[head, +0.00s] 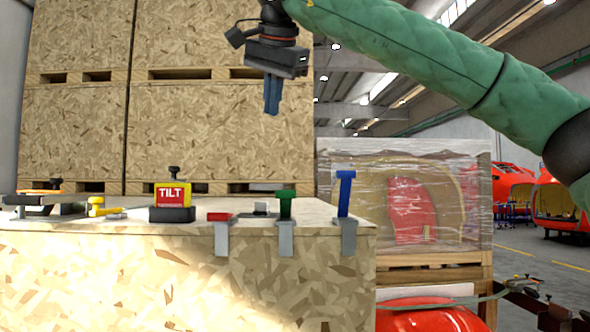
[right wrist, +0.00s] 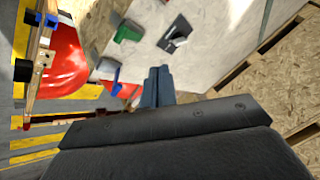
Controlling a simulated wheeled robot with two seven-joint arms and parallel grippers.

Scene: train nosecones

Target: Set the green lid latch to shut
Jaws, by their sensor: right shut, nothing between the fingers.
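The green lid latch (head: 286,203) stands upright at the front edge of the crate lid, with a grey strip hanging down the front face below it. It also shows as a green block in the right wrist view (right wrist: 128,32). My right gripper (head: 272,108) is high above the crate, above and slightly left of the green latch and well apart from it. Its blue-grey fingers point down, shut and empty; they also show in the right wrist view (right wrist: 158,82). My left gripper is not in view.
A red latch (head: 219,216) lies low to the left of the green one; a taller blue latch (head: 345,192) stands to the right. A TILT block (head: 172,200) and a yellow clamp (head: 100,207) sit farther left. Large board crates (head: 220,130) rise behind.

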